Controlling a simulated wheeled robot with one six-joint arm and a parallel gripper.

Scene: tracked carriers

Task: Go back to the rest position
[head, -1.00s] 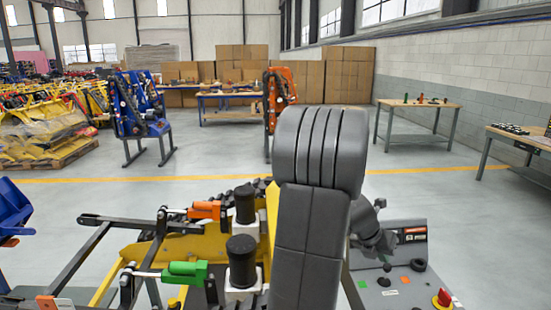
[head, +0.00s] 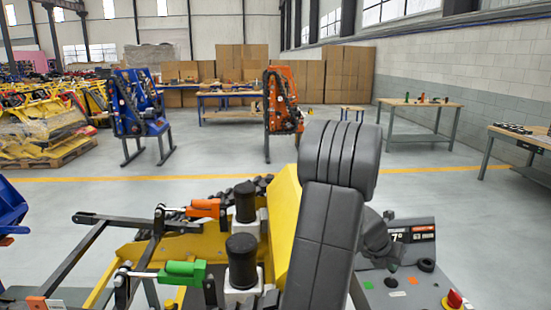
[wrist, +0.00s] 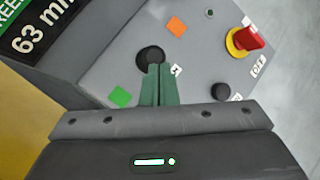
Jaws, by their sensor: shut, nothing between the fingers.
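My gripper (wrist: 160,84) shows in the wrist view with its two green fingers together and nothing between them. Beyond the fingertips is a grey control panel (wrist: 195,65) with a black knob (wrist: 150,57), an orange square, a green square and a red switch (wrist: 245,39) on a yellow base. I cannot tell the gap between fingertips and panel. In the head view my arm rises in front of the yellow carrier (head: 284,218) and hides part of it; the fingers are not clearly visible there. The grey panel (head: 408,290) stands right of my arm.
Dark frame bars (head: 75,255) stand at the left. Wooden-topped tables (head: 420,104) stand far right.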

